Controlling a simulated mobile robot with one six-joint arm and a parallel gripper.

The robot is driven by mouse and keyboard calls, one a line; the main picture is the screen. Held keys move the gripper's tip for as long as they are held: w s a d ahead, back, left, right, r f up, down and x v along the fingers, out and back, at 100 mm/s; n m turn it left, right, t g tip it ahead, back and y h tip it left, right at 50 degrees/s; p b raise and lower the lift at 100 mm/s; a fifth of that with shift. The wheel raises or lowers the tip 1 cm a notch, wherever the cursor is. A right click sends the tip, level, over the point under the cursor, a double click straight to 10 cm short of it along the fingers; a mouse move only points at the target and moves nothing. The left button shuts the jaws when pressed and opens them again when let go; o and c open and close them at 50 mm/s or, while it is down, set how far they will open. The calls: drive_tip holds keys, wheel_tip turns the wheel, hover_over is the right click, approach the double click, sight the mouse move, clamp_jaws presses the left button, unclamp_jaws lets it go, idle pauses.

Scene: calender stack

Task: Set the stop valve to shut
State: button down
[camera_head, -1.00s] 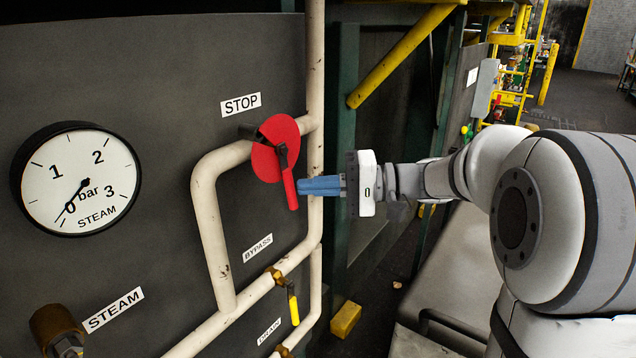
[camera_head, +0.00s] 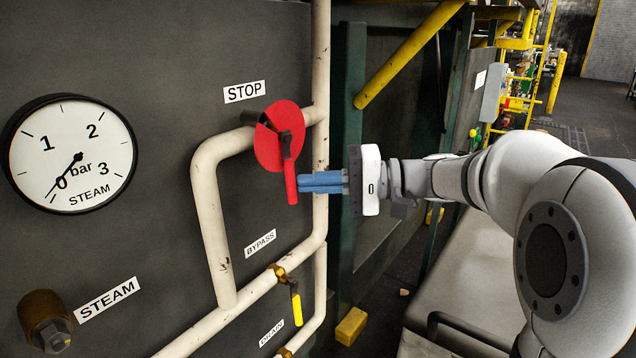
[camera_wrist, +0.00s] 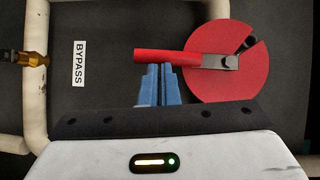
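The stop valve has a red notched disc (camera_head: 276,137) under the STOP label (camera_head: 244,91). Its red-sleeved handle (camera_head: 291,184) points down, nearly upright. In the wrist view the handle (camera_wrist: 165,55) lies sideways, left of the disc (camera_wrist: 235,75). My gripper (camera_head: 302,183) is right of the handle's lower half, its blue fingers pointing left. In the wrist view its fingers (camera_wrist: 159,68) are together, with nothing visible between them. The tips meet the handle's near edge; I cannot tell whether they touch it.
A steam gauge (camera_head: 68,155) at left has its needle near 0. Cream pipes (camera_head: 212,225) run around the valve. A yellow bypass handle (camera_head: 295,305) hangs below. A green post (camera_head: 348,130) stands behind my gripper, and a yellow block (camera_head: 351,326) lies low.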

drive_tip(key=w+d+b, duration=0.2)
drive_tip(key=d+b, duration=0.1)
drive_tip(key=d, duration=1)
drive_tip(key=s+a+f+m+h, duration=0.2)
drive_tip(key=s+a+f+h, duration=0.3)
drive_tip(key=s+f+h, duration=0.55)
drive_tip(key=s+d+f+t+h, duration=0.1)
drive_tip(key=s+d+f+h, duration=0.2)
drive_tip(key=f, duration=0.3)
drive_tip(key=s+d+f+n+h, duration=0.1)
drive_tip(key=s+d+f+h, duration=0.2)
drive_tip(key=s+f, duration=0.2)
drive_tip(key=shift+d+f+t+h, duration=0.25)
drive_tip(key=shift+f+t+h, duration=0.15)
drive_tip(key=shift+f, duration=0.4)
drive_tip(key=shift+s, duration=0.1)
